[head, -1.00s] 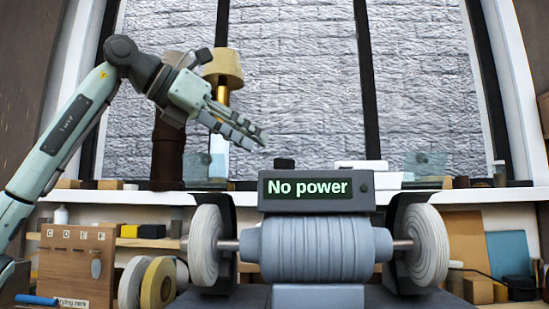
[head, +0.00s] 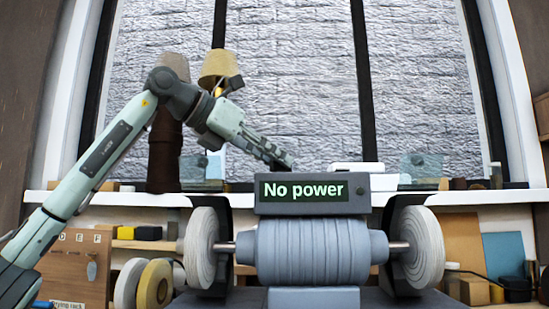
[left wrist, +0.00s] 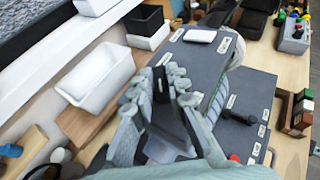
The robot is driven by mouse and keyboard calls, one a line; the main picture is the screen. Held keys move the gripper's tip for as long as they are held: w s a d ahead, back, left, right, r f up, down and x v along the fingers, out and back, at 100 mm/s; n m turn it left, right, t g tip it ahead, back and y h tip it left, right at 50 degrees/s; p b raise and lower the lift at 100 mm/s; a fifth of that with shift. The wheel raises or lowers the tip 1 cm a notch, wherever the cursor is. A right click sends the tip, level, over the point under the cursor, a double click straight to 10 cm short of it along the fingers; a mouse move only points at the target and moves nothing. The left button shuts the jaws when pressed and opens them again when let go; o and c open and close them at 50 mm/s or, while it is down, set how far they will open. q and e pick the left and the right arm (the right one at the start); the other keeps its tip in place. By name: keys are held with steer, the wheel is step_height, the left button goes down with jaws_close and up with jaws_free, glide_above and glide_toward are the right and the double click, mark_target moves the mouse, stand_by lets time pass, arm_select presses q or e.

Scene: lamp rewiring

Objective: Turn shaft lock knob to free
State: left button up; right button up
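The bench grinder (head: 312,252) has a grey ribbed body, a white wheel at each end and a display box (head: 313,194) on top reading "No power". My left gripper (head: 280,160) reaches down from the left to the top left edge of that box. In the left wrist view a black upright knob (left wrist: 160,84) stands between the two ribbed fingers of my left gripper (left wrist: 160,80). The fingers look parted around it; I cannot tell whether they touch it. In the head view the gripper hides most of this knob. My right gripper is not in view.
White trays (left wrist: 96,76) stand on the ledge beside the grinder. A small dark knob (head: 360,190) is on the box's front, and a red knob (left wrist: 234,158) is on the grinder's labelled deck. A lamp (head: 219,72) stands behind my left arm. Tape rolls (head: 155,285) sit at lower left.

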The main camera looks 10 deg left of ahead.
arm_select(q)
jaws_close()
